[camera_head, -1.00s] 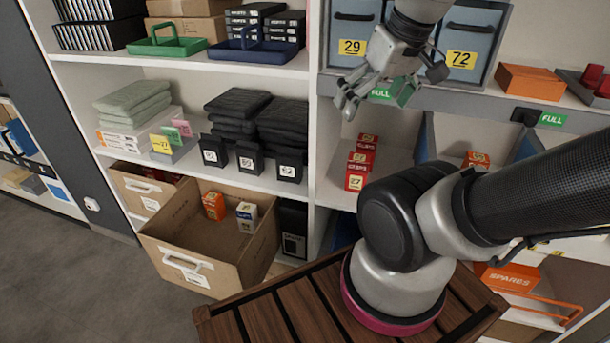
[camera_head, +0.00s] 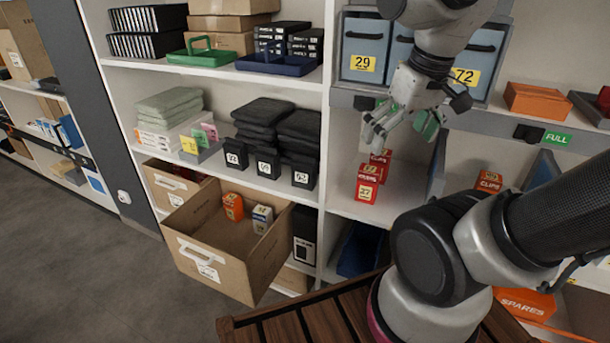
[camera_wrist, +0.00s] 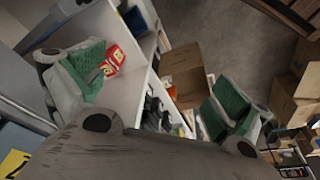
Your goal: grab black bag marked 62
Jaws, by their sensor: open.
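Three small black bags with white number labels stand in a row at the front of the middle shelf (camera_head: 215,171), left of my gripper. The right one, black bag 62 (camera_head: 304,172), reads as 62 in the earlier head frame; its label is small and blurred now. The middle black bag (camera_head: 268,163) and left black bag (camera_head: 236,153) stand beside it.
Folded black cloths (camera_head: 262,112) lie behind the bags. Red boxes (camera_head: 367,184) stand in the bay below my gripper. An upright divider (camera_head: 328,130) separates that bay from the bags. An open cardboard carton (camera_head: 186,222) juts out below the bag shelf.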

